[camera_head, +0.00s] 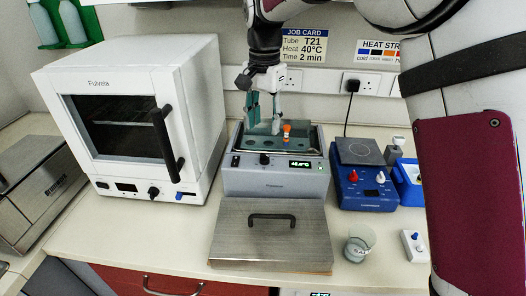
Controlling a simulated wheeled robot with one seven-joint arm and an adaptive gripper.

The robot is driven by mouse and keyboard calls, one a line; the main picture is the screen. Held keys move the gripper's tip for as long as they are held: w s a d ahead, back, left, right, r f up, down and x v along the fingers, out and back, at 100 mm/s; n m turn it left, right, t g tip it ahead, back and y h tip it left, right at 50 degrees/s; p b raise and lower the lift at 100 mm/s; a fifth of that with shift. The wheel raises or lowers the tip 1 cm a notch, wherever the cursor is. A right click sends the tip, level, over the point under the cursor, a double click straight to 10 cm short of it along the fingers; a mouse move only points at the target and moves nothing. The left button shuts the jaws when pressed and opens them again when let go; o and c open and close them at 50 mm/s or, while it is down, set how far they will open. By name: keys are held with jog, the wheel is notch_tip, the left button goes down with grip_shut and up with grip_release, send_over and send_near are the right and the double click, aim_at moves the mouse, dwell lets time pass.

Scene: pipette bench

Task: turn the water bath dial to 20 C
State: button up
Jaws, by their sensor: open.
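The water bath (240,182) is a grey box in the middle of the bench. Its front panel carries a small dark dial (264,159) and a lit green display (300,164) that seems to read about 40 °C. The dial's pointer is too small to read. My gripper (263,124) points down over the bath's open top, with its two fingers apart and nothing seen between them. It is above and behind the front panel, clear of the dial. An orange-capped tube (287,129) stands upright in the bath, just right of my gripper.
A metal lid (270,248) with a black handle lies in front of the bath. A white oven (135,110) stands left, a blue hotplate (362,190) right. A glass beaker (359,243) stands front right. A job card (303,47) hangs behind.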

aim_at(265, 155)
notch_tip(265, 155, down, 10)
jog(key=shift+r+p, duration=0.1)
jog(key=shift+p, duration=0.45)
grip_shut()
